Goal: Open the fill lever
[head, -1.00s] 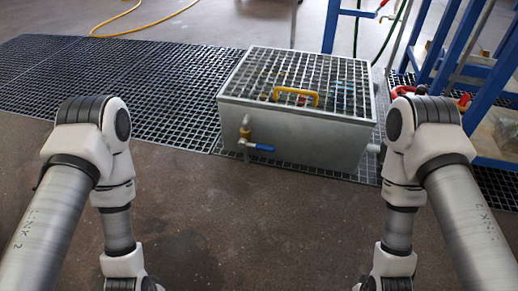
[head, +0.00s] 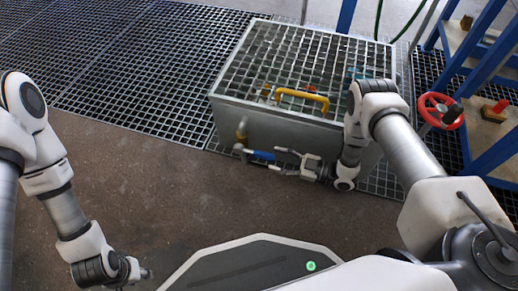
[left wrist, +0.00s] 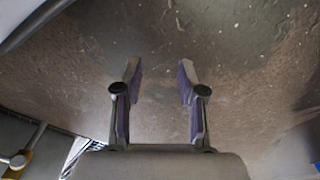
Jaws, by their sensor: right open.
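The fill lever (head: 262,155) is a blue handle on a brass valve (head: 241,132) at the front left of the grey metal box. It lies sideways, pointing right. My right gripper (head: 279,158) is open at the lever's free end, its fingers pointing left along it. The lever's tip appears to be at or between the fingertips; I cannot tell if they touch. My left gripper (head: 148,274) hangs low over the floor, far from the lever. In the left wrist view its two fingers (left wrist: 160,85) are apart with nothing between them.
A red handwheel (head: 441,110) and blue frame (head: 490,60) stand to the right. Floor grating (head: 120,60) spreads at the back left. Bare floor lies in front of the box.

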